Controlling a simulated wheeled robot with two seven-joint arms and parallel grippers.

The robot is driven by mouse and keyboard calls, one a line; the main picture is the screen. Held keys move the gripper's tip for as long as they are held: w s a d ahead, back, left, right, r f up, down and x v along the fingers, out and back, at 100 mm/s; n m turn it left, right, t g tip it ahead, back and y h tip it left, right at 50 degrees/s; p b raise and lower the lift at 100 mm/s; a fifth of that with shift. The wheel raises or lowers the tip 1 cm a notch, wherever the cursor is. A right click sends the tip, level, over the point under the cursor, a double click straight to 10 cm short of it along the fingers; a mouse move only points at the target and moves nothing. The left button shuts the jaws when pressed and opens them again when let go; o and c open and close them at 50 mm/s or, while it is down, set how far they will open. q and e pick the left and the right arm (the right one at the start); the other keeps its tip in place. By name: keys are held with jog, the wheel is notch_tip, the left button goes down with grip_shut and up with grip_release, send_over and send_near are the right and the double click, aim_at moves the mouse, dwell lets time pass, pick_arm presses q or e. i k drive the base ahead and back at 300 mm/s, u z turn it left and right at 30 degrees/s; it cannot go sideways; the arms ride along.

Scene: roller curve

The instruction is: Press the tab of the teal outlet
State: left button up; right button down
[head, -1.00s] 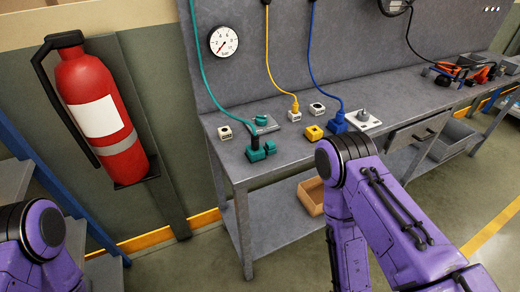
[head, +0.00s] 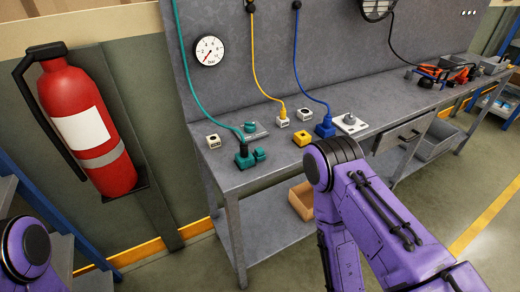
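The teal outlet (head: 244,160) sits near the left front corner of the grey workbench (head: 225,182), with a teal cable (head: 195,95) running up from it. A small teal part, perhaps its tab (head: 260,155), sticks out at its right side. Neither gripper shows in the head view. Only purple links of my two arms show, one at the lower left and one at the lower right, both apart from the outlet.
A yellow block (head: 301,138), a blue outlet (head: 325,127) and white sockets (head: 213,141) stand nearby. A grey plate with a teal knob (head: 250,127) lies behind the outlet. A red fire extinguisher (head: 90,130) hangs at left.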

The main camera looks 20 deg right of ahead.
aim_at(259, 151)
jog(key=u, duration=0.55)
jog(key=k, duration=1.35)
jog(key=u, duration=0.15)
jog(key=i, duration=0.4)
jog(key=z, duration=1)
jog(key=i, duration=1.4)
jog(key=u, duration=0.5)
